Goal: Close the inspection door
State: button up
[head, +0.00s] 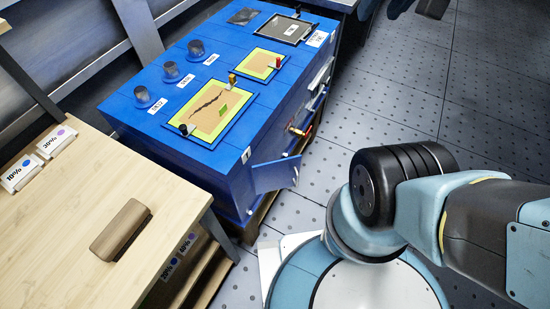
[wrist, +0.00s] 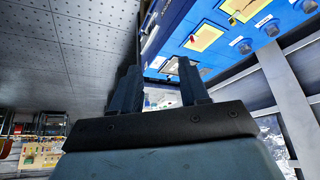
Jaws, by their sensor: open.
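The inspection door (head: 275,175) is a small blue panel low on the right side of the blue cabinet (head: 232,175) in the head view. It stands swung out from the cabinet side, with a small light fitting near its outer edge. My gripper (wrist: 160,85) shows in the wrist view with its two dark fingers apart. I see nothing held between them. The blue cabinet top shows beyond the fingers in the wrist view (wrist: 215,50). My gripper is not seen in the head view, and I cannot make out the door in the wrist view.
A wooden bench (head: 70,225) with a brown block (head: 120,228) stands at the left. Glass jars and framed yellow-green panels sit on the cabinet top. Grey floor (head: 390,85) is clear at the right.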

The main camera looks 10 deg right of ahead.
aim_at(273, 176)
jog(key=u, duration=0.45)
jog(key=k, duration=2.15)
jog(key=z, duration=0.5)
jog(key=i, duration=1)
jog(key=u, duration=0.1)
